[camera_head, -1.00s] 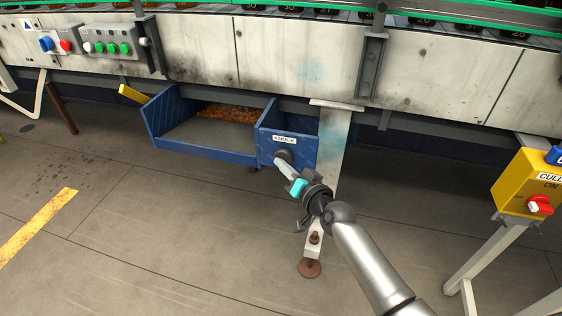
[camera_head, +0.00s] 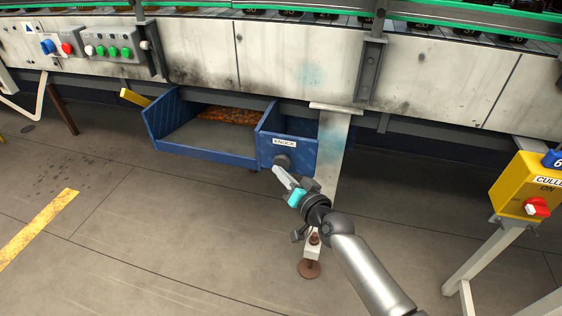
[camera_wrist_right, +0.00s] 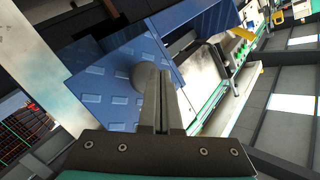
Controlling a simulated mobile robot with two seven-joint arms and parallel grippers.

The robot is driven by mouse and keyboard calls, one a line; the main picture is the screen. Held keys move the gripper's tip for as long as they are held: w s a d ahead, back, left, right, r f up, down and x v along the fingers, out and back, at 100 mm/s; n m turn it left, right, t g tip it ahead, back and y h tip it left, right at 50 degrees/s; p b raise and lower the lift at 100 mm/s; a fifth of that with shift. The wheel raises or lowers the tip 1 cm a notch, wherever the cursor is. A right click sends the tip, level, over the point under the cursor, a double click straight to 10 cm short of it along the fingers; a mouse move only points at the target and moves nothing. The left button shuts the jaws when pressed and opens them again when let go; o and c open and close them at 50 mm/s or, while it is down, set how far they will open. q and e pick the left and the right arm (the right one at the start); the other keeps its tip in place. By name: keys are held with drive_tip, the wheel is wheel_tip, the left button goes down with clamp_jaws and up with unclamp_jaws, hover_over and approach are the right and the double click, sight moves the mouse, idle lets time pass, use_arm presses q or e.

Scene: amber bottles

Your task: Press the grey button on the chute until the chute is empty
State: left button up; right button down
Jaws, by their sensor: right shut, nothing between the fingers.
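The blue chute (camera_head: 205,152) hangs under the conveyor's side panel, and amber pieces (camera_head: 232,115) lie at the back of it. The grey button (camera_head: 283,161) is on the blue box at the chute's right end, below a label reading KNOCK. In the right wrist view the button (camera_wrist_right: 143,76) is partly hidden behind my fingers. My right gripper (camera_head: 277,171) is shut and empty, its tips just below and in front of the button. I cannot tell whether they touch it. My left gripper is not in view.
A white support leg (camera_head: 333,150) stands just right of the chute. A yellow box with a red switch (camera_head: 538,207) is at the far right. A grey panel with coloured buttons (camera_head: 110,44) is at the upper left. The floor in front is open.

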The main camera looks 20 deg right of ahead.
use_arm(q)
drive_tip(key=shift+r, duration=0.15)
use_arm(e)
drive_tip(key=shift+s+a, duration=0.2)
drive_tip(key=shift+s, duration=0.05)
use_arm(q)
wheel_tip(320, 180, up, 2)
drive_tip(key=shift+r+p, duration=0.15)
drive_tip(key=shift+p, duration=1.1)
use_arm(e)
drive_tip(key=s+a, duration=0.1)
drive_tip(key=s, duration=0.1)
drive_tip(key=s+a, duration=0.1)
drive_tip(key=s, duration=0.1)
drive_tip(key=shift+a, duration=0.35)
